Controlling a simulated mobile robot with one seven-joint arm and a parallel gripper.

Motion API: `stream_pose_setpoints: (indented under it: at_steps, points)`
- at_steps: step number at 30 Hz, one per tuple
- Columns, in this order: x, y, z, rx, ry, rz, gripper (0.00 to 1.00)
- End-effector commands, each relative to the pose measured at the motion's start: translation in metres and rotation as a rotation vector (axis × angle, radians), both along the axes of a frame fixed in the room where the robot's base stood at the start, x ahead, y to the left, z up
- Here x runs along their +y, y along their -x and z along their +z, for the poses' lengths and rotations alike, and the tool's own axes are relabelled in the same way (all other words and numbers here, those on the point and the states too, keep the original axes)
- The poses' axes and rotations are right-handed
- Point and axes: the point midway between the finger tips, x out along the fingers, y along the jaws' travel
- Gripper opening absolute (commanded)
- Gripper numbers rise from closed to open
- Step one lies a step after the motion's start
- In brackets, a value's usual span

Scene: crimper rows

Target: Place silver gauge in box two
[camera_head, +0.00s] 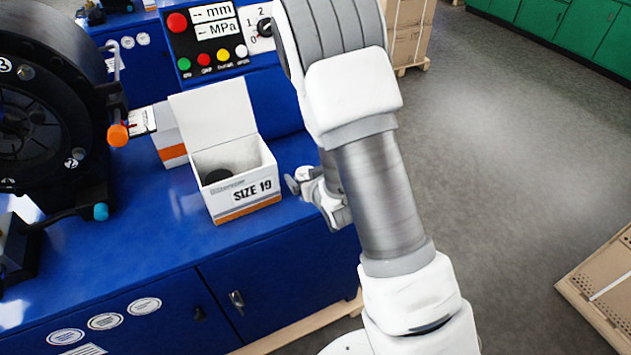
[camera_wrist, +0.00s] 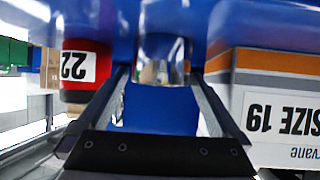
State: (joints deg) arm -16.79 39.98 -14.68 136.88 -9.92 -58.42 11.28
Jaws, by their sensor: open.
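A shiny silver cylinder, seemingly the silver gauge (camera_wrist: 163,62), shows in the wrist view just beyond and between my fingertips. I cannot tell how deep it sits between them. My gripper (camera_wrist: 162,78) is open, one finger on each side, with no clear contact. In the head view my arm hides the silver piece and most of the gripper, which is low by the right side of the open white box (camera_head: 243,192) marked SIZE 19. That box also shows in the wrist view (camera_wrist: 275,112), upside down at right. It holds a dark round thing (camera_head: 217,176). No box is visibly marked two.
A red piece labelled 22 (camera_wrist: 80,68) stands close left of my fingers. A second white-orange box (camera_head: 172,147) is behind the open box. The black crimper (camera_head: 45,100) fills the left of the blue bench (camera_head: 130,245).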

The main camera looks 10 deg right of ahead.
Motion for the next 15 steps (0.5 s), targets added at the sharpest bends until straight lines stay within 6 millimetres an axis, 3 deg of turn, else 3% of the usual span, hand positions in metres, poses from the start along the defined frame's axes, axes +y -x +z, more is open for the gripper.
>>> stream_pose_setpoints:
  at_steps: [8,15]
  points:
    - [-0.009,0.047,0.026,-0.001,-0.002,-0.001,1.0]
    - [-0.009,0.05,0.034,0.003,0.003,0.001,1.0]
